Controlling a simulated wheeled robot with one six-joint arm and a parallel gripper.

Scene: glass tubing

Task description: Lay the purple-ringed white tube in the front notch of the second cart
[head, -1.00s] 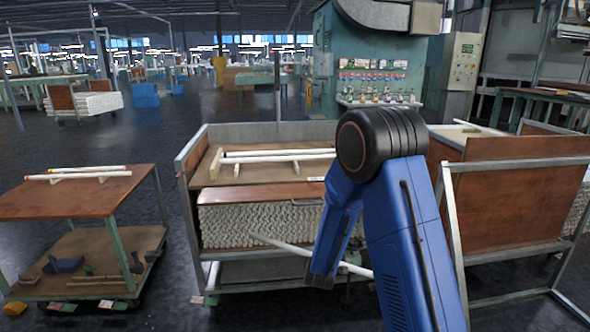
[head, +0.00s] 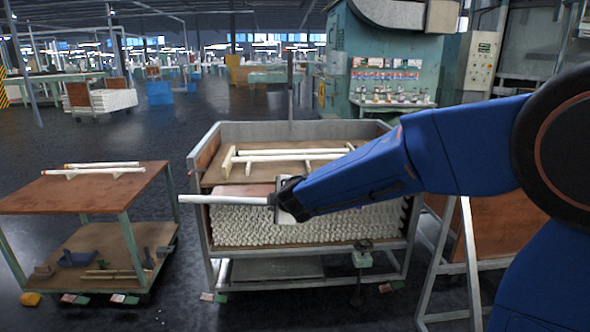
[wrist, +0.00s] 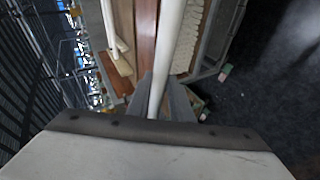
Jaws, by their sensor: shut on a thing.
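My gripper (head: 284,200) is shut on a white tube (head: 222,199), which sticks out to the left, nearly level, in front of the middle cart (head: 208,238). No purple ring can be made out on it; part is hidden by the gripper. In the wrist view the tube (wrist: 172,40) runs up from between the fingers (wrist: 160,98). On the middle cart's top, behind the gripper, two white tubes (head: 292,151) lie across pale supports (head: 228,162). The left support is clear; my arm covers part of the right side. The notches are too small to tell apart.
A smaller cart (head: 40,196) at left carries two tubes (head: 100,165) on its top. The middle cart's metal side rails (head: 203,160) rise around its board. Stacked white tubing (head: 300,226) fills the shelf below. Dark floor lies open between the carts.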

